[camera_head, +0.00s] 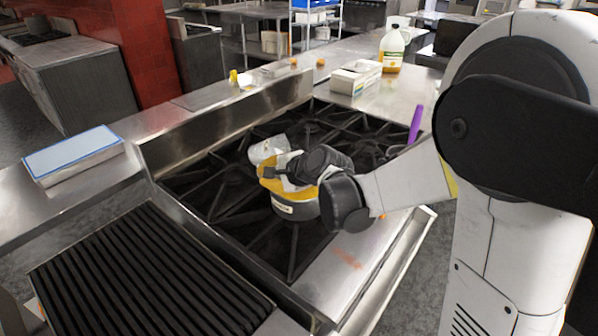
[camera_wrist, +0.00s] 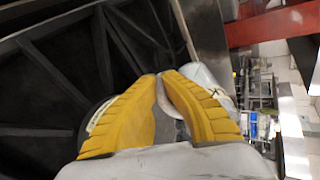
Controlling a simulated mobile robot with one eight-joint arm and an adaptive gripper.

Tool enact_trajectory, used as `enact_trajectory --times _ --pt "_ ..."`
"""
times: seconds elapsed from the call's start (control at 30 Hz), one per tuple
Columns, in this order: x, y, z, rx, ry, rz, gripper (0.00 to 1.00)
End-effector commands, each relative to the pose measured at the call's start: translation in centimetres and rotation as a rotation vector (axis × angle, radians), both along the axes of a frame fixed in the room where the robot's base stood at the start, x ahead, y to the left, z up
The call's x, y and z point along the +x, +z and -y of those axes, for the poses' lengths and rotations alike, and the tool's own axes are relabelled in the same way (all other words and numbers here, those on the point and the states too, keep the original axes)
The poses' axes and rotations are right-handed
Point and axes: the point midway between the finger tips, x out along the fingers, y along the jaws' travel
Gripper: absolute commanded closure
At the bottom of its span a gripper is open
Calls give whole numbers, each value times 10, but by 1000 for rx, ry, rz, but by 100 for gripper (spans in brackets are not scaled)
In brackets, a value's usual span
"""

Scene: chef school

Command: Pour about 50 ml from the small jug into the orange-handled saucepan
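The small jug (camera_head: 266,150) is pale and looks tilted at my fingertips, over the back left side of the orange-handled saucepan (camera_head: 297,210). The saucepan is grey and stands on the stove; a small orange bit (camera_head: 382,216) behind my wrist may be its handle. My gripper (camera_head: 280,168) has yellow fingers over the pan. In the wrist view my gripper (camera_wrist: 160,82) has its fingertips close together, with a pale piece, apparently the jug's handle, between them. The pale jug (camera_wrist: 207,78) shows beyond the right finger. The pan's inside, the jug's spout and any liquid are hidden.
A purple handle (camera_head: 416,124) rises from another pan at the stove's right. A ridged griddle (camera_head: 145,275) lies front left. A blue-topped box (camera_head: 73,155) is on the left counter. A white box (camera_head: 355,77) and a yellow bottle (camera_head: 392,50) stand behind.

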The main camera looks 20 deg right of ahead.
Motion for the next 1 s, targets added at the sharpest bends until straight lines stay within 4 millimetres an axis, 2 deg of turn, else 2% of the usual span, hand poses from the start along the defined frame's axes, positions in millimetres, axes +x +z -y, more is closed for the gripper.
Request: enact_trajectory --times 1.0 --pt "2 4 -1 72 10 75 100"
